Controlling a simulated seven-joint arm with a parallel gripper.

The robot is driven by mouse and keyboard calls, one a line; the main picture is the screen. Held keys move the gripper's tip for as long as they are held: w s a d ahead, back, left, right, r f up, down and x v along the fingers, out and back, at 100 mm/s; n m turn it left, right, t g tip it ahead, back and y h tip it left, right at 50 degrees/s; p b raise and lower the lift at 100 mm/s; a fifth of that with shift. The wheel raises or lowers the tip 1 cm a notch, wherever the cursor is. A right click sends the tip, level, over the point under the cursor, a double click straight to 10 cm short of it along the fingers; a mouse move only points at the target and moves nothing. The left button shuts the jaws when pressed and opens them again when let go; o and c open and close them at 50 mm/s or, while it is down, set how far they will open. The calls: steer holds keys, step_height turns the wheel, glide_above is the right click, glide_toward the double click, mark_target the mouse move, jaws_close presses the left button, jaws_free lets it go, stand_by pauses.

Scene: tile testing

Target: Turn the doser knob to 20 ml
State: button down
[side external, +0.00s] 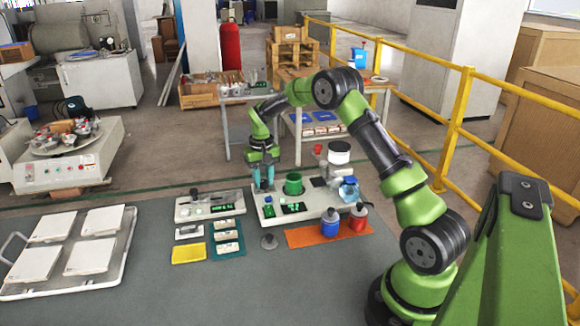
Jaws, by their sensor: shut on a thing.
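A white bench unit (320,207) stands on the grey table, with a dark display (293,208) showing green digits that are too small to read. My gripper (264,187) points down over the left back part of this unit. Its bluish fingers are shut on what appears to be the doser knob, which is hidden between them. The knob's setting cannot be read. A green beaker (294,185) stands just right of the fingers.
A smaller device (210,204) with a display lies left of the unit. A blue bottle (330,224) and a red bottle (358,217) stand on an orange mat (305,238). A rack (122,248) with several white tiles is at left.

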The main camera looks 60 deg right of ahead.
mark_target(263, 181)
steer(key=n, duration=0.6)
steer(key=shift+n, duration=0.4)
stand_by(0.4)
steer(key=c, duration=0.8)
jaws_free()
steer(key=shift+r, duration=0.15)
step_height(263, 181, up, 17)
steer(key=shift+f, duration=0.15)
